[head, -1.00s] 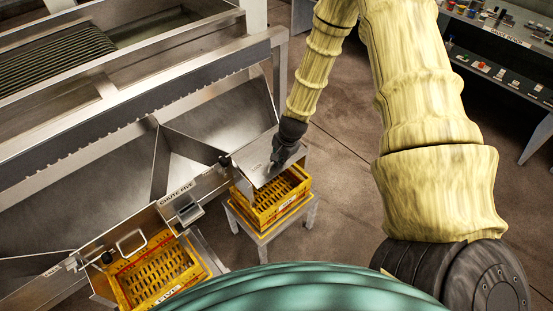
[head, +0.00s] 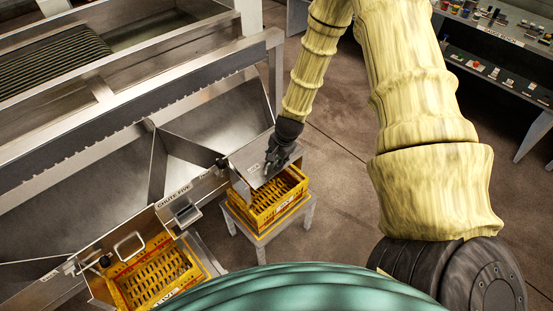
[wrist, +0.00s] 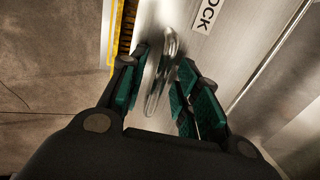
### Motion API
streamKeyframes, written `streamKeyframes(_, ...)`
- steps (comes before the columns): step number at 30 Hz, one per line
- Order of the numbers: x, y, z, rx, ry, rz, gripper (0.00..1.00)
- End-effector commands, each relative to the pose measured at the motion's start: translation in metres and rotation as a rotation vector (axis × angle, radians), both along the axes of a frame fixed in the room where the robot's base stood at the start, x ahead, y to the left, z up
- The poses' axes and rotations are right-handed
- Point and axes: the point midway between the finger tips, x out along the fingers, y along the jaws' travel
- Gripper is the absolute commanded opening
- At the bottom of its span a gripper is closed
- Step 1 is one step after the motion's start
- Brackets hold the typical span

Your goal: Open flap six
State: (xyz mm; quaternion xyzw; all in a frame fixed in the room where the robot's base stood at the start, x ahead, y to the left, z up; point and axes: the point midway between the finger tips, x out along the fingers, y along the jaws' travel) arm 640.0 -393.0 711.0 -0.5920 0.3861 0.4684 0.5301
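The flap of the right-hand chute (head: 250,158), a plain metal plate above a yellow crate, is partly covered by my gripper in the head view. Whether this flap stands open is unclear. My gripper (head: 274,168) is at its right part. In the wrist view, my gripper (wrist: 160,95) has its green-padded fingers apart, one on each side of a bent metal handle (wrist: 167,62). A gap shows beside the handle, so the fingers do not look closed on it. A plate label ending in "OCK" (wrist: 207,14) shows beside the handle.
A yellow crate (head: 257,222) on a grey stand (head: 305,214) sits below this chute. To its left are the chute five label (head: 174,198), another handle (head: 129,246) and another yellow crate (head: 190,276). A shelf bench (head: 500,75) stands far right. Floor between is clear.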

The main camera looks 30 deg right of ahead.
Motion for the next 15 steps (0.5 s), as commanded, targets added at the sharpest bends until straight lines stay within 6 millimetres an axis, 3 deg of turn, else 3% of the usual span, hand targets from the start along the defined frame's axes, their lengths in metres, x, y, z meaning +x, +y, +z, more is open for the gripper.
streamKeyframes(5,-0.001,0.000,0.005,0.000,-0.001,0.001,0.32)
streamKeyframes(15,-0.011,-0.002,0.042,0.000,-0.001,0.002,0.32)
